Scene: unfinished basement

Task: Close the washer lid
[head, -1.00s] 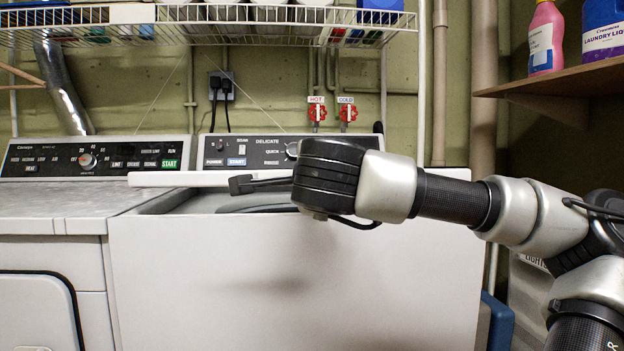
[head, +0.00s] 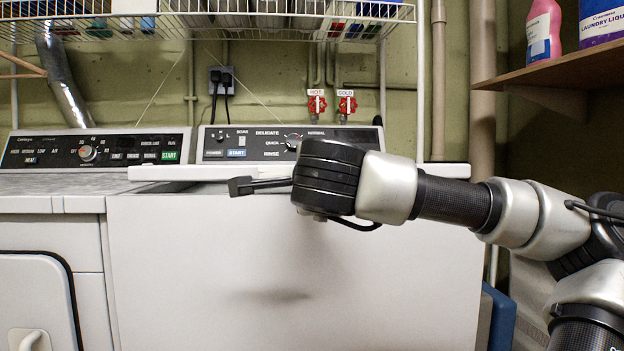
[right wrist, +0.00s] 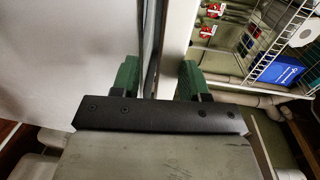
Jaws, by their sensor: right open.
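The white washer (head: 300,255) stands ahead of me in the head view. Its lid (head: 180,173) shows as a thin, nearly level slab just above the washer top, partly hidden by my right arm. The tub opening is out of sight. My right gripper (head: 240,186) is open at the lid's front edge, pointing left in the head view. In the right wrist view, its green fingertips (right wrist: 159,78) stand apart, with the lid's white edge (right wrist: 175,60) and a dark gap beside the washer front between them. Contact with the lid is unclear. My left gripper is not in view.
A dryer (head: 50,245) stands left of the washer. A wire shelf (head: 300,28) hangs above, near the red hot and cold taps (head: 331,104). A wooden shelf with detergent bottles (head: 545,75) is at the right.

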